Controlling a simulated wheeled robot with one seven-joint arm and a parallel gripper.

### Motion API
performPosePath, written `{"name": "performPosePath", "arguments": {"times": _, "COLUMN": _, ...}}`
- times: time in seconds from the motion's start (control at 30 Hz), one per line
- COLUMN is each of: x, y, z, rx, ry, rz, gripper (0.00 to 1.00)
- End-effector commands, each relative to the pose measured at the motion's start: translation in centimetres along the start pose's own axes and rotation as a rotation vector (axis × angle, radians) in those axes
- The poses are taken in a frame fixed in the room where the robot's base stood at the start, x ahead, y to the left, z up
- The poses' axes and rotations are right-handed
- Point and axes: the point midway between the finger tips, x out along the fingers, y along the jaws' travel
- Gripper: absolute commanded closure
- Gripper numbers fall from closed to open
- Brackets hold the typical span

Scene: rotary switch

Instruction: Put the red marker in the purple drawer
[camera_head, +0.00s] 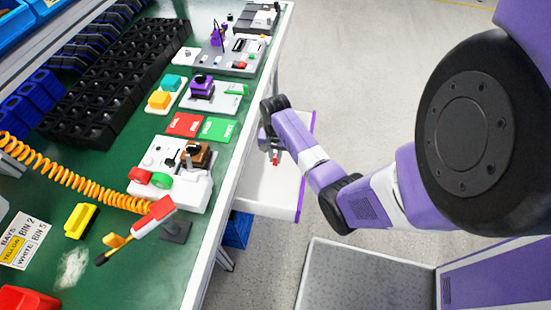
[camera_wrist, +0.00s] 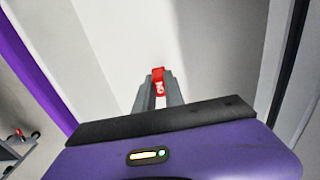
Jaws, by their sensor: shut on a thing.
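The drawer (camera_head: 265,200) is pulled out from under the bench's right side, with a white inside and a purple front edge. In the wrist view its white floor (camera_wrist: 200,35) fills the background and the purple edge (camera_wrist: 30,65) runs along the left. My gripper (camera_head: 273,154) is over the drawer, pointing down. It is shut on the red marker (camera_head: 275,160). In the wrist view the marker's red end (camera_wrist: 158,76) shows between my gripper's two grey fingers (camera_wrist: 158,92). The rest of the marker is hidden. How high it is above the drawer floor I cannot tell.
The green bench (camera_head: 140,255) holds a white switch panel (camera_head: 170,175), red and green cards (camera_head: 200,126), black bins (camera_head: 95,100) and an orange coiled hose (camera_head: 75,180). A blue bin (camera_head: 237,230) is below the drawer. Floor right of the drawer is clear.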

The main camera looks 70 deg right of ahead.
Motion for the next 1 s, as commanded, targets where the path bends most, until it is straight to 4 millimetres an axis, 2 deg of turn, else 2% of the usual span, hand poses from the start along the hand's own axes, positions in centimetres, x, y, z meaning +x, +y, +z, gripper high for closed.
{"name": "performPosePath", "arguments": {"times": 0.1, "x": 0.82, "y": 0.03, "z": -0.04, "rx": 0.001, "ry": 0.0, "rz": 0.0, "gripper": 1.0}}
{"name": "performPosePath", "arguments": {"times": 0.47, "x": 1.17, "y": -0.01, "z": -0.01, "rx": 0.0, "ry": 0.001, "rz": -0.001, "gripper": 1.0}}
{"name": "performPosePath", "arguments": {"times": 0.5, "x": 1.14, "y": -0.02, "z": -0.02, "rx": 0.0, "ry": 0.001, "rz": -0.001, "gripper": 0.82}}
{"name": "performPosePath", "arguments": {"times": 0.6, "x": 1.12, "y": 0.0, "z": -0.01, "rx": 0.0, "ry": 0.001, "rz": -0.001, "gripper": 0.65}}
{"name": "performPosePath", "arguments": {"times": 1.0, "x": 0.53, "y": 0.0, "z": -0.02, "rx": 0.0, "ry": 0.001, "rz": -0.001, "gripper": 0.65}}
